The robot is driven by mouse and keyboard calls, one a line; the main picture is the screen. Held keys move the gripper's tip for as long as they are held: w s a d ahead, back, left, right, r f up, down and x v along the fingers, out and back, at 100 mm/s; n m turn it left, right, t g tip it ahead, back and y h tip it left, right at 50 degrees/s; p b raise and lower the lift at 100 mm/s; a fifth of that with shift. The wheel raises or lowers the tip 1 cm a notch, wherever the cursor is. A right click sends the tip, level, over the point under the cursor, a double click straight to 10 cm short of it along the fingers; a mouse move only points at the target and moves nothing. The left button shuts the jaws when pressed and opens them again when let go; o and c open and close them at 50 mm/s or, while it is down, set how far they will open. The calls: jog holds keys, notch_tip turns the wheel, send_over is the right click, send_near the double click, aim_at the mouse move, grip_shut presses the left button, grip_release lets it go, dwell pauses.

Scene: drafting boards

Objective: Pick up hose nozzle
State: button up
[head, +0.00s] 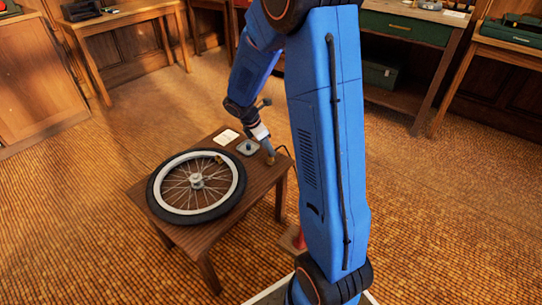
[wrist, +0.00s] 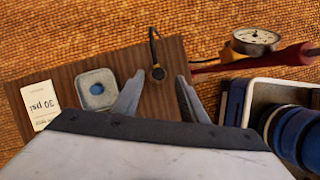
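The hose nozzle (wrist: 158,73) is a small dark round end with a thin black hose (wrist: 152,40) running from it. In the wrist view it lies near the edge of the brown wooden table (wrist: 95,62), just ahead of the gap between my fingers. My gripper (wrist: 158,84) is open and empty, with one finger to each side of that gap. In the head view my gripper (head: 269,151) points down over the table's far right corner. The nozzle is too small there to make out surely.
A bicycle wheel (head: 162,201) covers much of the table. A small grey dish (wrist: 84,96) with a blue piece and a "30 psi" card (wrist: 41,107) lie left of my fingers. A red pump (wrist: 281,60) with a round gauge (wrist: 255,37) stands beyond the table edge.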

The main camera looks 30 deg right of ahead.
jog(key=x, duration=0.4)
jog(key=shift+w+d+f, duration=0.1)
jog(key=shift+w+d, duration=0.05)
jog(key=shift+d, duration=0.05)
jog(key=shift+c, duration=0.6)
grip_shut()
notch_tip(320, 180, up, 10)
jog(key=shift+r, duration=0.1)
